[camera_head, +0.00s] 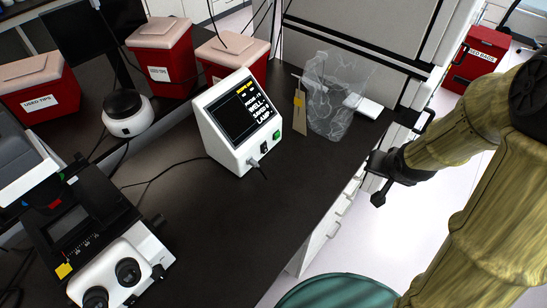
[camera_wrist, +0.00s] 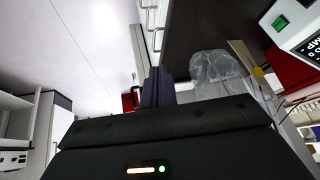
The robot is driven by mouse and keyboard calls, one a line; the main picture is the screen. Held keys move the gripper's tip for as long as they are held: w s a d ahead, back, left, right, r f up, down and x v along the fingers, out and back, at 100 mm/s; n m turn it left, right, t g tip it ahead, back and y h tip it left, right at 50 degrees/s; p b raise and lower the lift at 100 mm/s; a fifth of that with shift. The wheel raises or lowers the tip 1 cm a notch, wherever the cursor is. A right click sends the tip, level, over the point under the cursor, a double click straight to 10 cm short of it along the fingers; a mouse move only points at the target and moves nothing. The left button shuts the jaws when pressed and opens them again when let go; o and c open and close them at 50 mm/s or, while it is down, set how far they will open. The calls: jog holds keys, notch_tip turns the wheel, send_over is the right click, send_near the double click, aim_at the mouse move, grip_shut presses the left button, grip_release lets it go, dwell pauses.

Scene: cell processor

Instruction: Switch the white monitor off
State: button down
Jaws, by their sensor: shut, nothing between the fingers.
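The white monitor (camera_head: 236,122) stands upright on the dark bench, its black screen lit with yellow and white text. A green switch (camera_head: 277,135) is on its right side panel, with a cable plugged in below. In the wrist view the monitor (camera_wrist: 291,22) shows only in part at the top right corner, with its green switch (camera_wrist: 281,23). My gripper (camera_head: 376,180) is shut and empty, off the bench's right edge, to the right of and apart from the monitor. In the wrist view its dark fingers (camera_wrist: 158,88) point up the picture.
A clear plastic bag (camera_head: 330,98) stands on the bench (camera_head: 235,215) between the monitor and the back right. Red used-tips bins (camera_head: 163,58) stand behind. A microscope (camera_head: 115,270) is at the lower left. A green stool seat (camera_head: 335,292) is beside the bench front.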

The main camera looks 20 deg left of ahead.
aim_at(266, 151)
jog(key=w+a+f+y+b, duration=0.1)
jog(key=a+f+y, duration=0.2)
jog(key=a, duration=0.2)
jog(key=w+a+f+m+y+b, duration=0.1)
jog(key=w+a+f+y+b, duration=0.1)
jog(key=a, duration=0.3)
jog(key=w+a+f+m+y+b, duration=0.1)
jog(key=w+a+f+y, duration=0.1)
jog(key=a+f+y, duration=0.2)
jog(key=shift+w+a+f+t, duration=0.25)
jog(key=shift+a+f+t, duration=0.15)
jog(key=shift+a+f, duration=0.15)
jog(key=a+y, duration=0.1)
jog(key=s+a+y, duration=0.1)
jog(key=a+m+g+y+b, duration=0.1)
jog(key=shift+s+f, duration=0.25)
jog(key=shift+f, duration=0.05)
jog(key=shift+s+a+y, duration=0.1)
jog(key=shift+a+y, duration=0.2)
jog(key=shift+s+r, duration=0.1)
jog(key=shift+r, duration=0.1)
jog(key=p+x, duration=0.3)
jog(key=x, duration=1)
jog(key=shift+a+f, duration=0.15)
jog(key=shift+a, duration=0.2)
jog(key=shift+a+f, duration=0.1)
jog(key=shift+f, duration=0.05)
